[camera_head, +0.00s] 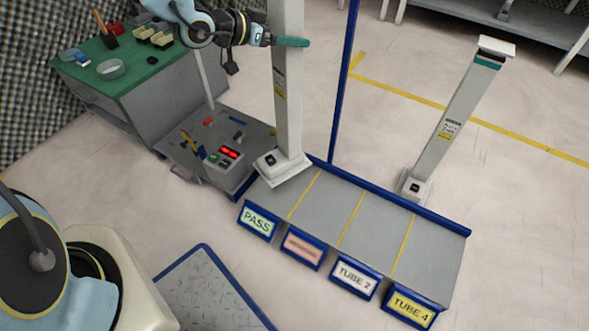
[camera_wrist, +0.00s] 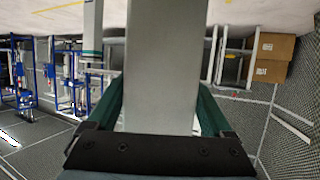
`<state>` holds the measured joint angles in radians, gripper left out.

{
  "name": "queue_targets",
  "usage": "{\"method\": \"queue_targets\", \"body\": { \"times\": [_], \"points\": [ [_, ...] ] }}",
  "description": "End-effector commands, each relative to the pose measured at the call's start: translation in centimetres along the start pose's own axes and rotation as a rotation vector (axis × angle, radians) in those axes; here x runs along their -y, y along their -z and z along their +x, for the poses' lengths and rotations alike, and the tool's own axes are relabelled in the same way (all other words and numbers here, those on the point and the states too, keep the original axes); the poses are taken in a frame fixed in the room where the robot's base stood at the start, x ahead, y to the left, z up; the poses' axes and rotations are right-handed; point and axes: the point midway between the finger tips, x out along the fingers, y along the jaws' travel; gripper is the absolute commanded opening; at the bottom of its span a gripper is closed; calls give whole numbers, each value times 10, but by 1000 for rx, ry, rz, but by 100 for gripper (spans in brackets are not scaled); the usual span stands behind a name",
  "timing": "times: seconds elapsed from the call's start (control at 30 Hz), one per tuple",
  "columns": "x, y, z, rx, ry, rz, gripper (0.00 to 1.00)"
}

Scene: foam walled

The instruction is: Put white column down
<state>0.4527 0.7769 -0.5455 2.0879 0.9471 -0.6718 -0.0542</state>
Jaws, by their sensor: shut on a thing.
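A tall white column (camera_head: 288,115) stands upright in the head view, with a yellow label and a square foot (camera_head: 283,168). My gripper (camera_head: 291,42) is shut on its upper part, with a green finger across it. In the wrist view the column (camera_wrist: 162,60) fills the middle between both green fingers of my gripper (camera_wrist: 161,105). The foot is over the back left of the grey platform (camera_head: 335,205), at the lane marked PASS (camera_head: 257,221). I cannot tell whether it touches the surface. A second white column (camera_head: 455,120) stands at the platform's back right.
Yellow lines split the platform into lanes; other signs include TUBE 2 (camera_head: 354,279) and TUBE 4 (camera_head: 411,306). A blue post (camera_head: 344,80) rises behind it. A grey bench with a red display (camera_head: 229,153) adjoins on the left. A green-topped table (camera_head: 125,70) stands further back left.

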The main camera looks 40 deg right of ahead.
Motion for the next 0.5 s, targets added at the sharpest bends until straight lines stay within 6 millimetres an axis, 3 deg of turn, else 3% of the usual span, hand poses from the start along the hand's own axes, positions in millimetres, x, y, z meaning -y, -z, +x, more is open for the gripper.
{"method": "queue_targets", "body": {
  "times": [0.23,0.5],
  "points": [
    [0,0,1,-5,1,1,0],
    [0,-36,17,-5,-1,1,0]
  ]
}}
